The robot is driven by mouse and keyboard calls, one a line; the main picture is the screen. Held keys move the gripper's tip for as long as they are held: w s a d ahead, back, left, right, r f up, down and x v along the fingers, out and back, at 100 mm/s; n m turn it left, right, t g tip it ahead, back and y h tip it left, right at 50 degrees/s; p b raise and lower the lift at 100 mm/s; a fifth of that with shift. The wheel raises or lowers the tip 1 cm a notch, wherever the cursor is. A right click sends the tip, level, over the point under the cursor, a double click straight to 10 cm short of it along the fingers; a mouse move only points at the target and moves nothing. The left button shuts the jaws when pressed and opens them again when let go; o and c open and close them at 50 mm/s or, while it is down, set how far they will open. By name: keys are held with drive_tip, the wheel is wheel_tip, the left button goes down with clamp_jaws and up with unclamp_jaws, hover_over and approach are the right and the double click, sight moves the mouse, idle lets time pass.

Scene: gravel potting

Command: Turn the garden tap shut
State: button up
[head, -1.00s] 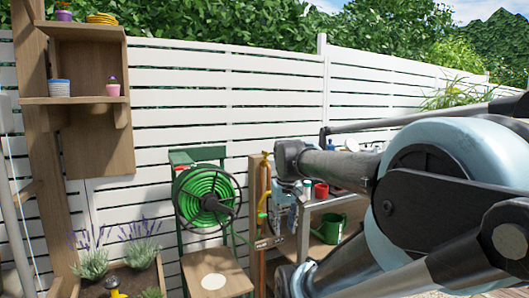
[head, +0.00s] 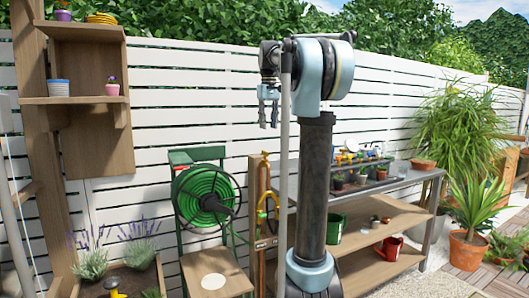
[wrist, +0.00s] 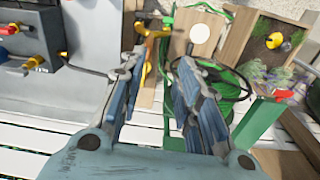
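The garden tap (head: 265,157) is a small yellow-brass fitting near the top of a wooden post, left of the potting bench. A yellow curved piece (head: 269,205) hangs below it on the same post. Yellow tap parts also show in the wrist view (wrist: 151,34), beyond my left finger; I cannot tell how far the handle is turned. My gripper (head: 268,116) points down, raised above the tap and apart from it. In the wrist view my gripper (wrist: 160,62) is open, with nothing between its blue-grey fingers.
A green hose reel (head: 207,196) on a green stand is just left of the post. The potting bench (head: 405,187) with pots and tools stands to the right. The white slatted fence (head: 200,100) runs behind. A wooden shelf unit (head: 97,140) is at left.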

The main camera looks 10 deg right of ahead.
wheel_tip(320, 180, up, 4)
hover_over(265, 155)
drive_tip(key=w, duration=0.1)
drive_tip(key=shift+n, duration=0.3)
drive_tip(key=f, duration=1.7)
drive_tip(key=shift+w+d, duration=0.15)
drive_tip(key=shift+w, duration=0.1)
clamp_jaws()
